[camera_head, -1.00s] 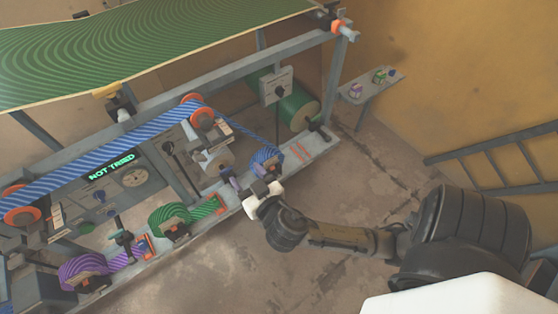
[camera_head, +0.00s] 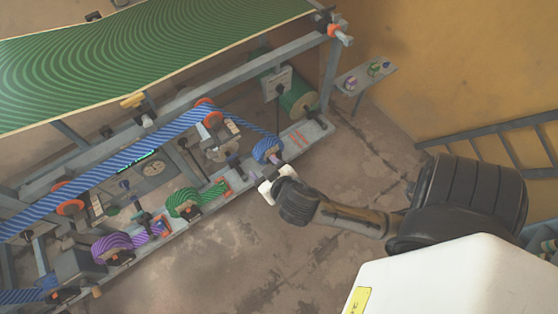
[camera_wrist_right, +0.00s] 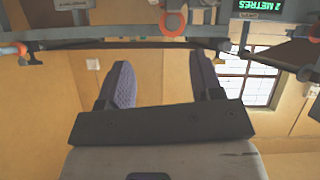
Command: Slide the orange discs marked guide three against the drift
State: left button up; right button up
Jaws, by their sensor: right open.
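Two orange discs sit along the blue striped web on the frame, the upper orange disc (camera_head: 209,115) and the lower-left orange disc (camera_head: 70,198). I cannot read guide marks on them. An orange ring (camera_wrist_right: 172,22) shows on the bar in the right wrist view, above and beyond my fingers. My right gripper (camera_head: 255,160) is open beside the blue roll at the frame's front rail. Its two fingers stand apart and empty in the right wrist view (camera_wrist_right: 163,72). My left gripper is out of view.
The blue striped web (camera_head: 130,150) runs diagonally across the frame. Green (camera_head: 184,203) and purple (camera_head: 112,246) rolls line the front rail. A large green sheet (camera_head: 150,55) covers the top left. A display (camera_wrist_right: 262,6) reads "2 METRES". Floor right of the rail is clear; a ladder (camera_head: 500,140) leans beyond.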

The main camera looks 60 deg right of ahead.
jog(key=s+a+r+n+g+y+p, duration=0.1)
jog(key=s+r+p, duration=0.4)
jog(key=p, duration=0.5)
jog(key=shift+a+r+n+g+y, duration=0.35)
jog(key=shift+r+n+g+y, duration=0.15)
jog(key=shift+r+g, duration=0.55)
jog(key=shift+f, duration=0.1)
jog(key=s+a+f+n+g+y, duration=0.3)
jog(key=s+g, duration=0.1)
jog(key=s, duration=0.3)
notch_tip(320, 180, up, 15)
jog(key=s+p, duration=0.1)
jog(key=p, duration=1.5)
jog(key=shift+a, duration=0.45)
jog(key=shift+s, duration=0.1)
